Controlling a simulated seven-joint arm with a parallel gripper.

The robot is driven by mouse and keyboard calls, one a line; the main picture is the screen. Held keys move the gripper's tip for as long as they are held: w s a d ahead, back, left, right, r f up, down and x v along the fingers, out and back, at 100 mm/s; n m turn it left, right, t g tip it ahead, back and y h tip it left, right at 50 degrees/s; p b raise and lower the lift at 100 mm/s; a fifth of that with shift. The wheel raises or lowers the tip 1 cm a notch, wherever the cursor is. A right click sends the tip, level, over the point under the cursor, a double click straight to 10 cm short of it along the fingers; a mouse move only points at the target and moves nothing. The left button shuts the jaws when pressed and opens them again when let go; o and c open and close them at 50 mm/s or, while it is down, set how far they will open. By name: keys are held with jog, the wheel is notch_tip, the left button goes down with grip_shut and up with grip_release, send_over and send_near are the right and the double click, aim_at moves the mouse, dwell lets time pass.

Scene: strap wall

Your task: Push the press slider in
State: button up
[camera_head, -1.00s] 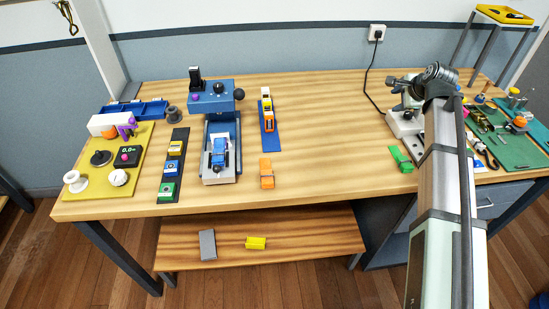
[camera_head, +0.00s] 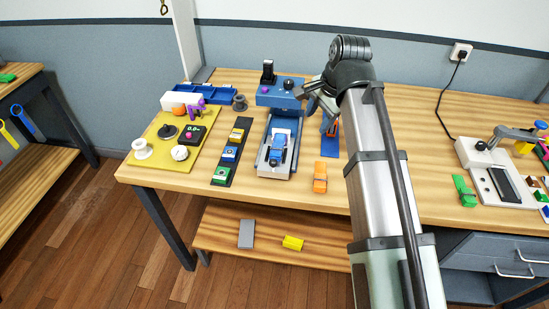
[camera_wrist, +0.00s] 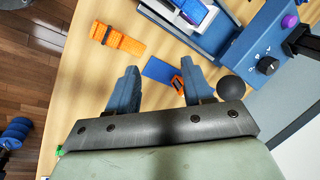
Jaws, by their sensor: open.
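The blue press (camera_head: 280,96) stands at the back of the wooden bench, with a dark knob and a purple button on its body. Its slider (camera_head: 275,172) is a grey tray reaching out toward the front edge, with a blue piece (camera_head: 279,147) on it. In the wrist view the press body (camera_wrist: 262,62) is at the upper right and part of the slider (camera_wrist: 196,25) at the top. My gripper (camera_wrist: 160,87) is open and empty, above the bench to the right of the press. In the head view my arm partly hides it.
An orange clip-like piece (camera_head: 320,176) lies right of the slider; a blue mat (camera_wrist: 158,70) lies under my fingers. A black strip (camera_head: 229,152) with coloured blocks is left of the slider. A black ball knob (camera_wrist: 230,88) juts from the press near my right finger.

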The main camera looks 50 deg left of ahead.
jog(key=r+n+h, duration=0.1)
jog(key=r+n, duration=0.1)
send_over(274, 161)
jog(key=w+d, duration=0.1)
jog(key=d, duration=0.2)
jog(key=shift+g, duration=0.3)
jog(key=x, duration=1.4)
jog(key=shift+s+f, duration=0.15)
jog(key=shift+s, duration=0.1)
jog(key=shift+c, duration=0.2)
grip_shut()
